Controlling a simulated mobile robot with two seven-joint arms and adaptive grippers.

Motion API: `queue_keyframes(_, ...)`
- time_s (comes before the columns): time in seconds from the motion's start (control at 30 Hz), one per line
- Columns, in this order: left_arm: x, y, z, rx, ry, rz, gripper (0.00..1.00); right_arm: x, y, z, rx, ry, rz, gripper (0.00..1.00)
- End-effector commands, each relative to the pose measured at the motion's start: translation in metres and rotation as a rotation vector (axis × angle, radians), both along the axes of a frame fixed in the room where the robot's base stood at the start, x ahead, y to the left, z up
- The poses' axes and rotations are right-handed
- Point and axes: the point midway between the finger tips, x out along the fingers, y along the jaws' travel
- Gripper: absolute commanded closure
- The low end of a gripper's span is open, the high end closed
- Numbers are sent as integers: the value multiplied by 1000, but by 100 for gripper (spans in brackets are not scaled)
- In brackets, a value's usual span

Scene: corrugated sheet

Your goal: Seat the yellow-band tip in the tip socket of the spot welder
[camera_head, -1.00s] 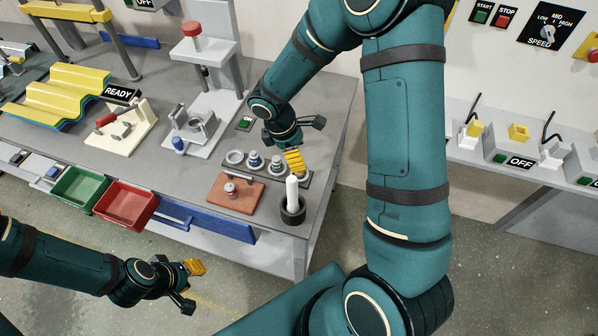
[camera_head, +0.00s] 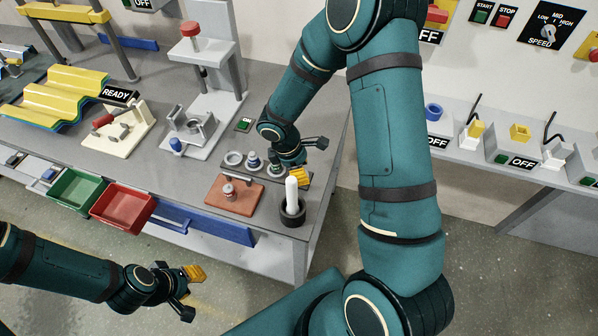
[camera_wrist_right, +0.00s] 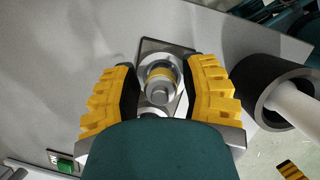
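The yellow-band tip (camera_wrist_right: 160,78) stands in the grey tip rack (camera_head: 265,175) and shows in the right wrist view. My right gripper (camera_head: 299,175) is over the rack's right end. Its yellow fingers (camera_wrist_right: 160,88) are open on either side of the tip, with a gap at each side. In the head view the gripper hides this tip. The grey machine with a red knob (camera_head: 190,29), seemingly the spot welder, stands behind the rack. I cannot clearly make out its tip socket. My left gripper (camera_head: 191,291) is open and empty at lower left, over the floor.
A black cup with a white stick (camera_head: 292,192) stands close beside the right gripper. A brown block (camera_head: 247,200) carries a small tip (camera_head: 228,191). Green (camera_head: 75,190) and red bins (camera_head: 123,203) hang at the table's front edge. A cream fixture (camera_head: 115,130) stands left.

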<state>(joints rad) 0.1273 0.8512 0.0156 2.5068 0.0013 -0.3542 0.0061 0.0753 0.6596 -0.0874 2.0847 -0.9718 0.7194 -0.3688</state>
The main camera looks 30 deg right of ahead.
Motion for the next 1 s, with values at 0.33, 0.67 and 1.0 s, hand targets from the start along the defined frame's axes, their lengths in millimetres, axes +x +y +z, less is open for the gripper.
queue_keyframes(0.33, 0, 0, 0, 0, 0, 0, 67, 0, 0, 0, 0, 0, 0, 100)
queue_keyframes(0.67, 1, 0, 3, 0, -2, 2, 67, 0, 0, 11, -1, -1, -2, 100)
queue_keyframes(1.0, 6, 1, 17, 2, -12, 9, 67, 1, 0, 74, -1, -3, 0, 100)
